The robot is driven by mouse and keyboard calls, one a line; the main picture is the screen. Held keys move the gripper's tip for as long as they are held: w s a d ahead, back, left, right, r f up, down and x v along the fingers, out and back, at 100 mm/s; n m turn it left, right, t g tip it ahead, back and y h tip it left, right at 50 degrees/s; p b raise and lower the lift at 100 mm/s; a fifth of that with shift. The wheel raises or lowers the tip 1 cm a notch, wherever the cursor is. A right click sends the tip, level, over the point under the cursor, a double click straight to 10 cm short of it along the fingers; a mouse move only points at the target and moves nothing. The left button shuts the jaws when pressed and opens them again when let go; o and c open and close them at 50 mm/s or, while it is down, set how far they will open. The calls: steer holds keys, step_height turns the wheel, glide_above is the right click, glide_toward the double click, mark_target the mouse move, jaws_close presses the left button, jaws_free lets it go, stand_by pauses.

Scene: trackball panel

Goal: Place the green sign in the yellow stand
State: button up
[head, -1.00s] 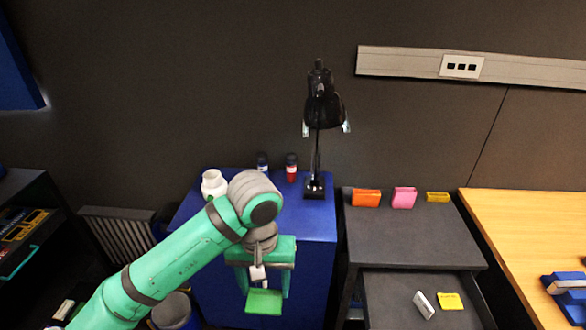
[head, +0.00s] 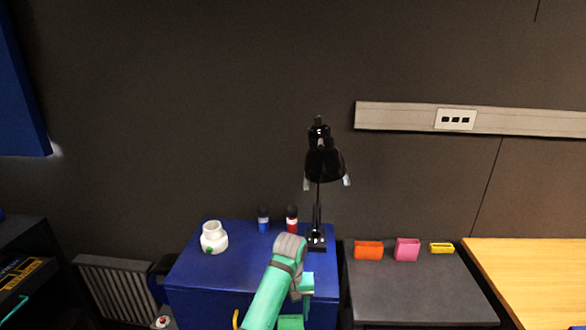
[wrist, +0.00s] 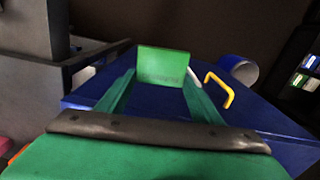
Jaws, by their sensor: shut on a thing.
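The green sign (wrist: 164,65) is held between the fingertips of my gripper (wrist: 163,82) in the wrist view, its flat face towards the camera. My gripper is shut on it. In the head view my gripper is low at the bottom edge, in front of the blue cabinet, and mostly cut off; I cannot make out the sign clearly there. The small yellow stand (head: 441,248) sits on the dark grey cabinet top at the right, well apart from my gripper. It is not seen in the wrist view.
Pink (head: 407,250) and orange (head: 368,250) holders stand left of the yellow stand. A black lamp (head: 319,180), two small bottles and a white jar (head: 213,238) stand on the blue cabinet (head: 205,279). A yellow handle (wrist: 220,90) sticks out in the wrist view. A wooden table (head: 530,275) is at right.

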steer(key=shift+s+d+f, duration=0.1)
steer(key=shift+d+f, duration=0.05)
steer(key=shift+f, duration=0.45)
steer(key=shift+d+f, duration=0.15)
steer(key=shift+f, duration=0.45)
steer(key=s+f, duration=1.8)
steer(key=f, duration=0.2)
steer(key=shift+d+f, duration=0.1)
steer(key=shift+d, duration=0.1)
